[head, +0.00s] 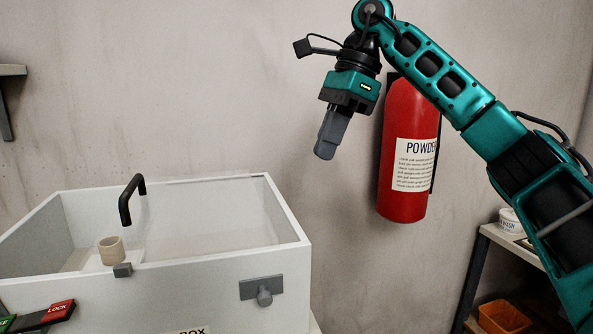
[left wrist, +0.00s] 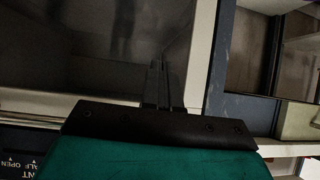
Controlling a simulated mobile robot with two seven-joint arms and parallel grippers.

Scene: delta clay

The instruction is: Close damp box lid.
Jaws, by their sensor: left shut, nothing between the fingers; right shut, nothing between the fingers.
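The damp box (head: 205,290) is a white, open-looking box at the lower left of the head view. A small beige cup (head: 111,250) shows inside, near the front wall. My right gripper (head: 325,151) is shut and empty, pointing down, above and right of the box. My left gripper (left wrist: 164,75) is shut and empty, away from the box.
A red fire extinguisher (head: 405,150) hangs on the wall behind my right arm. A shelf with an orange bin (head: 503,317) stands at lower right. A red LOCK label (head: 58,310) shows at lower left. Dark panels and a pale beam (left wrist: 200,55) surround my left gripper.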

